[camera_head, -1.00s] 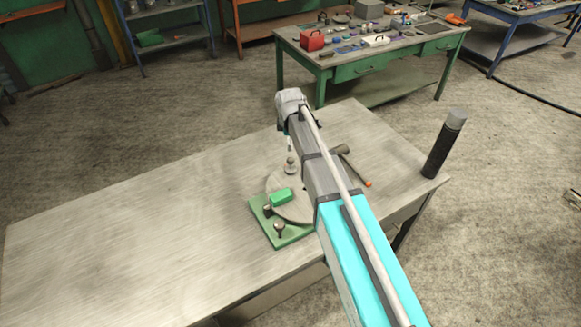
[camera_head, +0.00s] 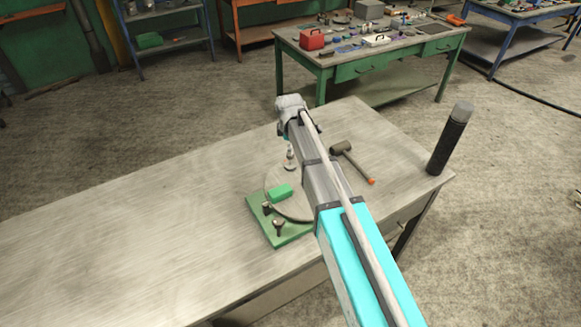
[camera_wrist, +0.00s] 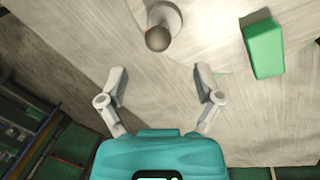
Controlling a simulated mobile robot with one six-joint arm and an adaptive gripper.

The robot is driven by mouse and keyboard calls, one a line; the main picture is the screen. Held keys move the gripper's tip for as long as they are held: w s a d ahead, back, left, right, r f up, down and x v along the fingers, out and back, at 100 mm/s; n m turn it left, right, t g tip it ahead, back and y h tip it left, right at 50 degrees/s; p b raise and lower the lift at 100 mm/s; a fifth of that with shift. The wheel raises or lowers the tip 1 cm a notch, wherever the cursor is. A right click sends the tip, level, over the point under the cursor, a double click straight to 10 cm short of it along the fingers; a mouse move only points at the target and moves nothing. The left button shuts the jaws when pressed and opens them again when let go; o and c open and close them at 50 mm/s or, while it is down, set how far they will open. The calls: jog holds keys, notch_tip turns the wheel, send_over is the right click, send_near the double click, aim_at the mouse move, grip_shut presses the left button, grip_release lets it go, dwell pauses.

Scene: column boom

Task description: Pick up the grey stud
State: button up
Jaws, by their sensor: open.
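The grey stud (camera_wrist: 158,38) has a round dark knob and a paler base; it stands at the top middle of the wrist view. In the head view the stud (camera_head: 289,164) shows at the back of a round grey disc (camera_head: 275,180), just below my arm's end. My gripper (camera_wrist: 160,70) is open and empty, its two fingers spread wide. The stud lies beyond the fingertips, roughly centred between them, and I see no contact. In the head view the fingers are mostly hidden by the arm.
A green block (camera_head: 280,192) lies on the disc, right of the stud in the wrist view. A green base plate (camera_head: 289,238) carries two dark knobs. A hammer (camera_head: 350,160) and a dark upright cylinder (camera_head: 449,142) are to the right. The table's left (camera_head: 110,235) is clear.

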aim_at(290, 162)
jog(key=shift+w+f+b, duration=0.15)
jog(key=shift+f+b, duration=0.5)
jog(key=shift+f, duration=0.3)
jog(key=shift+f, duration=0.15)
jog(key=shift+w+f+b, duration=0.2)
jog(key=shift+f+b, duration=0.6)
jog(key=shift+b, duration=0.05)
jog(key=shift+w+f+b, duration=0.25)
jog(key=shift+f+b, duration=0.55)
jog(key=shift+b, duration=0.05)
jog(key=shift+w+f+b, duration=0.2)
jog(key=shift+f+b, duration=0.6)
jog(key=shift+b, duration=0.05)
jog(key=shift+c, duration=0.2)
grip_shut()
jog(key=shift+a+r, duration=0.1)
jog(key=shift+r, duration=0.1)
